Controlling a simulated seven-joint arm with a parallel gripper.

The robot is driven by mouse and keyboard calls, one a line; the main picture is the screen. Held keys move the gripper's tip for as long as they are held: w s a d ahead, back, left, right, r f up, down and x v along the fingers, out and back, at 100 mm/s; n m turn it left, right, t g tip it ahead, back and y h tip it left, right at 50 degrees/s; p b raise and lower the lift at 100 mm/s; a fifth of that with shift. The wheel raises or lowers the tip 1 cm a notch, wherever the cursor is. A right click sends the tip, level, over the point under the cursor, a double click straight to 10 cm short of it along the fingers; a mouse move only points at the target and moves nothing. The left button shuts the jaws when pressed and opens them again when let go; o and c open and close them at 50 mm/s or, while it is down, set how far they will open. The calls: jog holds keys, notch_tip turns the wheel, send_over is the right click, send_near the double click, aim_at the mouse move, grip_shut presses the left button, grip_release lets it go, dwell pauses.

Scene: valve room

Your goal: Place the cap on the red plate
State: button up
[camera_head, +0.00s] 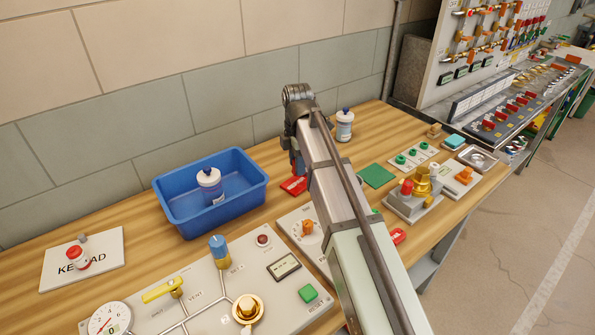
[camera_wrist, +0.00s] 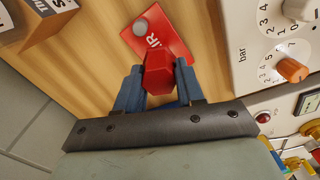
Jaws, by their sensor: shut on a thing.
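In the wrist view, my gripper (camera_wrist: 158,78) has its blue fingers shut on a red six-sided cap (camera_wrist: 158,68). Beyond the cap lies a red plate (camera_wrist: 174,36) with white lettering, partly covered by the cap, and a round grey spot near its far end. The cap overlaps the plate's near part; I cannot tell whether they touch. In the head view, the red plate (camera_head: 291,187) shows beside my gripper (camera_head: 298,166), between the blue bin and my arm. My arm hides much of the gripper, and I cannot make out the cap there.
A blue bin (camera_head: 172,212) holding a white bottle (camera_head: 210,183) stands to the left. A valve panel (camera_head: 205,285) with a gauge lies in front. Another bottle (camera_head: 344,126) stands behind my arm. A green plate (camera_head: 376,176) and brass fittings (camera_head: 421,183) are to the right.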

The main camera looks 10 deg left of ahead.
jog(key=shift+f, duration=1.65)
jog(key=shift+f, duration=0.1)
jog(key=o, duration=1)
notch_tip(320, 180, up, 12)
jog(key=shift+r, duration=0.15)
jog(key=shift+d, duration=0.1)
